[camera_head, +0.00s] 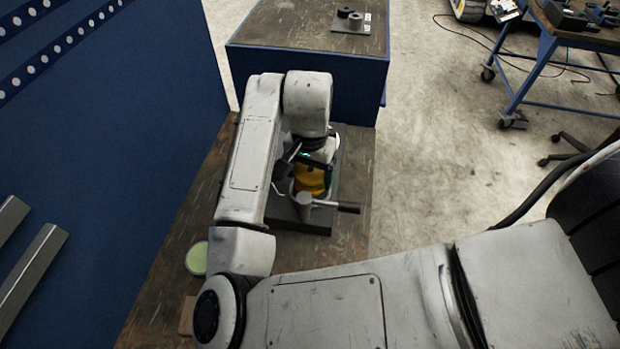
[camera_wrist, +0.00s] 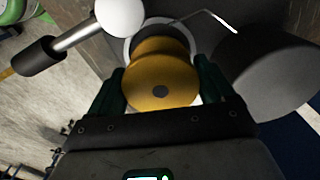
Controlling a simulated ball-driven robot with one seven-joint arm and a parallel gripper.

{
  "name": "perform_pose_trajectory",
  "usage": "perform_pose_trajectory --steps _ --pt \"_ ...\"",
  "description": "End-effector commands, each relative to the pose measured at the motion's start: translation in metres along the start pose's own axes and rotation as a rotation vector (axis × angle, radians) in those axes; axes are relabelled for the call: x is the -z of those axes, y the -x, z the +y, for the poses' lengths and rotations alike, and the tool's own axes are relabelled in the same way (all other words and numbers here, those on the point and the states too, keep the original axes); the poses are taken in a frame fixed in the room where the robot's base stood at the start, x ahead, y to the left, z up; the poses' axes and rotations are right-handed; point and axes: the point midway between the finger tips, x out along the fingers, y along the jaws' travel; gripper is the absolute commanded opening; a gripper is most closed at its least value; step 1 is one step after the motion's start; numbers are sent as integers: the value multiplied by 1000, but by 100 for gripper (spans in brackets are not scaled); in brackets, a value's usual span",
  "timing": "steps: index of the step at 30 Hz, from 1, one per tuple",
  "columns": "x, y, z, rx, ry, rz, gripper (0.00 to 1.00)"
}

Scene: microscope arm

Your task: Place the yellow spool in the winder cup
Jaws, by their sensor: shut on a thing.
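The yellow spool (camera_wrist: 160,82) is between the two dark fingers of my gripper (camera_wrist: 158,92), and the fingers are shut on it. It also shows as a yellow patch under my wrist in the head view (camera_head: 311,181). The winder's pale round cup rim (camera_wrist: 129,48) shows just beyond the spool in the wrist view. The spool overlaps the rim and hides most of the cup. I cannot tell whether the spool's lower end is inside the cup or just above it. The winder's dark base (camera_head: 295,220) stands on the wooden bench.
A crank with a black grip (camera_wrist: 39,56) sticks out beside the cup, and a grey cylinder (camera_wrist: 266,75) stands on the other side. A thin bent wire (camera_wrist: 215,19) passes near the cup. A pale green round item (camera_head: 197,258) lies on the bench near a blue panel (camera_head: 100,130).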

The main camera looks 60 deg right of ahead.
Motion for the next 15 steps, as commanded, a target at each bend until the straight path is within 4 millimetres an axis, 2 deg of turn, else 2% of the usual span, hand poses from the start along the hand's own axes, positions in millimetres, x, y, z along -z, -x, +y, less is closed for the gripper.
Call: perform_pose_trajectory --steps 6,15 --pt "-1 -26 0 -1 2 -1 50" --pt "0 -30 0 0 1 0 50"
